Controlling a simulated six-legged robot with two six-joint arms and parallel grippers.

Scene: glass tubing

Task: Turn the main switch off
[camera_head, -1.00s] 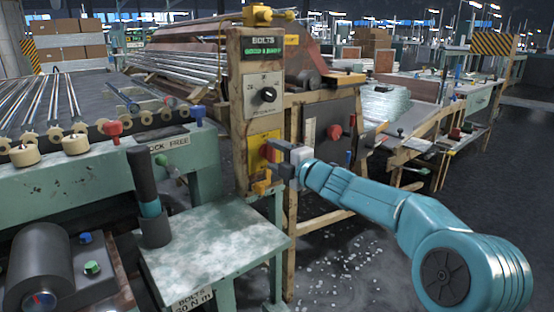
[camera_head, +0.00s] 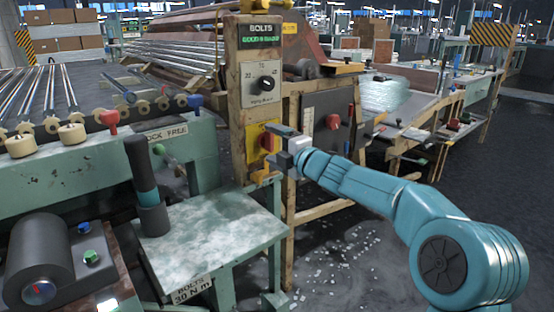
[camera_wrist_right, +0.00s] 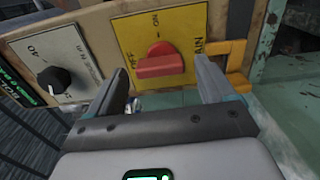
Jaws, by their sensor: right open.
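The main switch is a red handle (camera_head: 267,142) on a yellow plate (camera_head: 252,133) low on the wooden control post. In the right wrist view the red handle (camera_wrist_right: 160,64) lies lengthwise across the picture, with OFF lettering at its left, ON above it and MAIN at the right of the yellow plate (camera_wrist_right: 190,27). My right gripper (camera_head: 275,145) is at the plate, partly covering the switch in the head view. In the wrist view its two fingers (camera_wrist_right: 165,85) are spread apart, with the handle between and beyond them; I see no grip on it. My left gripper is out of view.
A dial with a black knob (camera_head: 266,83) is above the yellow plate. A yellow bracket (camera_wrist_right: 236,65) is close to the right finger. A green table (camera_head: 205,235) stands below left, with a dark upright tool (camera_head: 147,185). Another red knob (camera_head: 333,121) is on a grey panel behind.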

